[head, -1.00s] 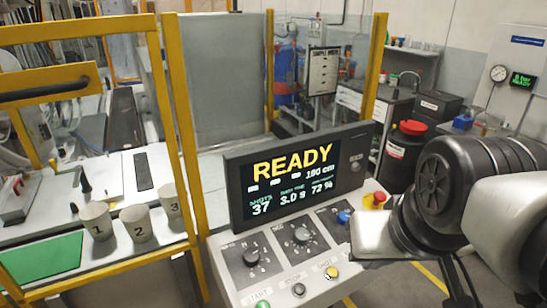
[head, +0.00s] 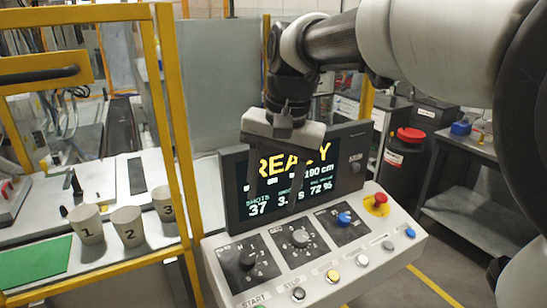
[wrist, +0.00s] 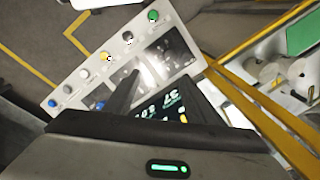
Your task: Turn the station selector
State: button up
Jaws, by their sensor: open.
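The sloped control panel (head: 290,275) carries a black left knob (head: 248,258), a grey middle knob (head: 300,238) and a blue knob (head: 345,219). Each sits on a dark plate with a printed scale. The markings are too small to read, so I cannot tell which is the station selector. My gripper (head: 272,204) is open and empty, pointing down in front of the display, above the left and middle knobs and apart from them. In the wrist view one dark finger (wrist: 122,100) stretches over the panel (wrist: 88,88) and hides part of the dial plates.
The display (head: 330,185) reads READY, partly covered by my fingers. A red emergency button (head: 380,199) sits at the panel's right, with small buttons along its front edge. A yellow guard frame (head: 178,130) stands at left, with numbered cups (head: 127,226) behind it.

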jog(key=w+a+f, duration=0.2)
jog(key=a, duration=0.1)
jog(key=b, duration=0.2)
send_near(247, 257)
jog(key=shift+g, duration=0.4)
jog(key=f, duration=0.5)
jog(key=w+a+f, duration=0.1)
jog(key=f, duration=0.2)
jog(key=c, duration=1)
